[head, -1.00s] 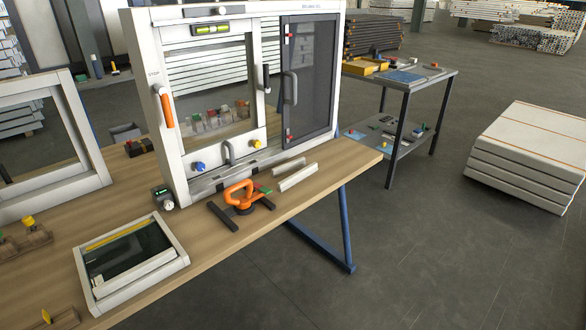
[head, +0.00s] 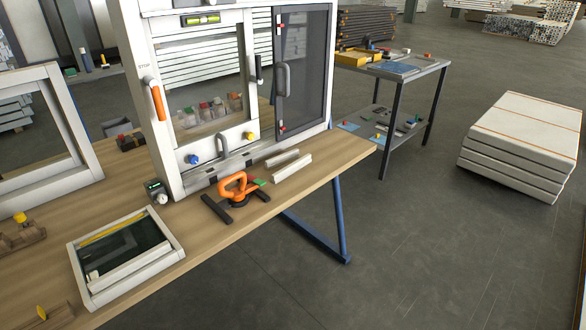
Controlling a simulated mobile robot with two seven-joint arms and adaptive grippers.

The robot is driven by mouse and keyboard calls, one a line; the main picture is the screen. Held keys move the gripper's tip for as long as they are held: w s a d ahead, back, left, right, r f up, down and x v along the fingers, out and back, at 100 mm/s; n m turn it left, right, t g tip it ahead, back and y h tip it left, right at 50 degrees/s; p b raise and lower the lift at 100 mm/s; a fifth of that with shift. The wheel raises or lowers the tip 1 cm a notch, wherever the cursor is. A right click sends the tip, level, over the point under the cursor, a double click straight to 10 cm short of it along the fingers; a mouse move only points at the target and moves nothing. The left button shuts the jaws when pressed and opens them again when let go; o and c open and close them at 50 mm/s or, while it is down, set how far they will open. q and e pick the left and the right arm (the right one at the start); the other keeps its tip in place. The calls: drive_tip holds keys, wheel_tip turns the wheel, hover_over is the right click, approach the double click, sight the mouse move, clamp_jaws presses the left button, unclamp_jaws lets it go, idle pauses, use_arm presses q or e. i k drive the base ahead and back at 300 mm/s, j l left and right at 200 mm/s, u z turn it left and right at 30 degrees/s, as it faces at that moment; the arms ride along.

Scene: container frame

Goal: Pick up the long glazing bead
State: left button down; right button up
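Two white glazing beads lie side by side on the wooden workbench, right of the orange suction lifter. The front one (head: 292,168) looks the longer of the two. The shorter-looking bead (head: 282,157) lies just behind it, near the foot of the white frame. Both lie flat with nothing on them. Neither of my grippers is in the head view.
The orange lifter (head: 238,187) stands close left of the beads on dark bars. The upright white window frame (head: 158,140) rises behind them. A tray-like frame with dark glass (head: 167,258) lies front left. The bench's front right edge (head: 330,182) is clear.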

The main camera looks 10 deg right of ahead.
sight(277, 177)
drive_tip(key=i+l+u, duration=0.15)
drive_tip(key=l, duration=0.3)
drive_tip(key=i+l+u, duration=0.15)
drive_tip(key=l, duration=0.3)
drive_tip(key=i+l+u, duration=0.2)
drive_tip(key=l, duration=0.25)
drive_tip(key=l+u, duration=0.15)
drive_tip(key=l, duration=0.35)
